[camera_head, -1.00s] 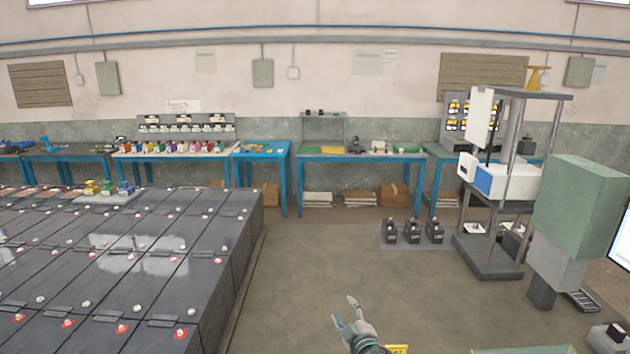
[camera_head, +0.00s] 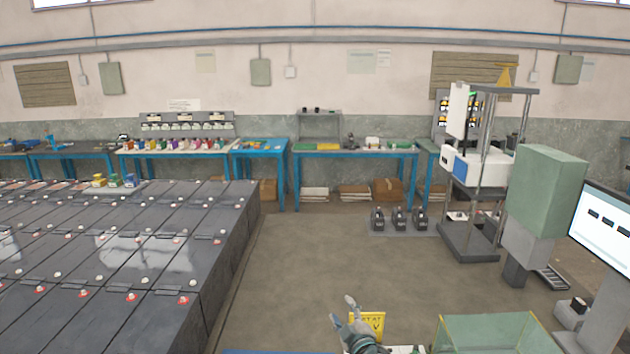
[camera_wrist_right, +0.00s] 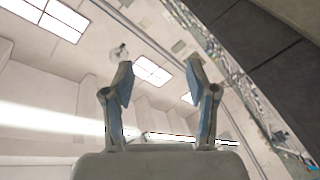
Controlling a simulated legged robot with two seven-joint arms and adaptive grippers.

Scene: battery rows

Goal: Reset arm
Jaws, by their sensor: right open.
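My right gripper (camera_head: 342,310) shows at the bottom middle of the head view, raised above the floor, with its fingers apart. It also shows in the right wrist view (camera_wrist_right: 160,78), where the two fingers stand apart with nothing between them. That view looks up toward ceiling lights and a wall. My left gripper is not in view.
Rows of dark battery cabinets (camera_head: 125,240) fill the left. Blue workbenches (camera_head: 355,153) line the back wall. A metal stand (camera_head: 475,235), a green-topped box (camera_head: 547,190), a screen (camera_head: 605,228) and a greenish clear-sided bin (camera_head: 495,335) stand at right. The middle floor (camera_head: 310,255) is clear.

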